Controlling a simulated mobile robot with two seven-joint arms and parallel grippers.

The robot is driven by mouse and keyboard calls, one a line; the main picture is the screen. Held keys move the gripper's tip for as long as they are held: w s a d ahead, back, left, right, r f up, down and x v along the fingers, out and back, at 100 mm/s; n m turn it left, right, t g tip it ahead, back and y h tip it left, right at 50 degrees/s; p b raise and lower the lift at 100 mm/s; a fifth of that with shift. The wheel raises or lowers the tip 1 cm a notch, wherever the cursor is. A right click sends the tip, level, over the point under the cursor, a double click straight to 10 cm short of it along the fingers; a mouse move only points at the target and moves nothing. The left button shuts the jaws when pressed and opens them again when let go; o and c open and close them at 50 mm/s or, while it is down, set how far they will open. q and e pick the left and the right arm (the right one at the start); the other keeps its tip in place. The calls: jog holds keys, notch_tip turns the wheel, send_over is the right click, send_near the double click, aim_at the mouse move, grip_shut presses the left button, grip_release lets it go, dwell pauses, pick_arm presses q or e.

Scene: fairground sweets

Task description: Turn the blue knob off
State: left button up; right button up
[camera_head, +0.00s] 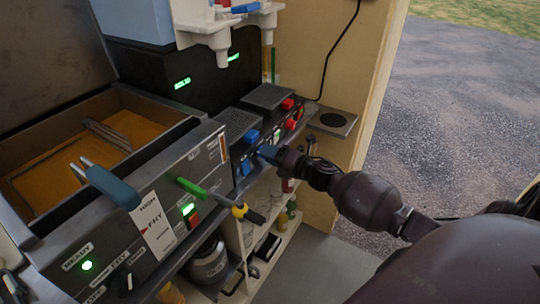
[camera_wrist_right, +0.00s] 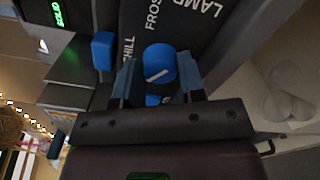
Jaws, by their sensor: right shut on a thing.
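The blue knob (camera_wrist_right: 160,63) shows in the right wrist view as a round blue dial with a white pointer line lying at a slant.
A fryer (camera_head: 150,215) with a blue-handled basket and a green handle (camera_head: 191,187) is at left. Shelves with bottles lie below. A wooden wall post (camera_head: 385,90) stands behind.

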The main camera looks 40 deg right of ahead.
jog(key=shift+n, duration=0.5)
jog(key=o, duration=0.9)
jog(key=v, duration=1)
jog(key=shift+s+d, duration=0.15)
jog(key=shift+s, duration=0.2)
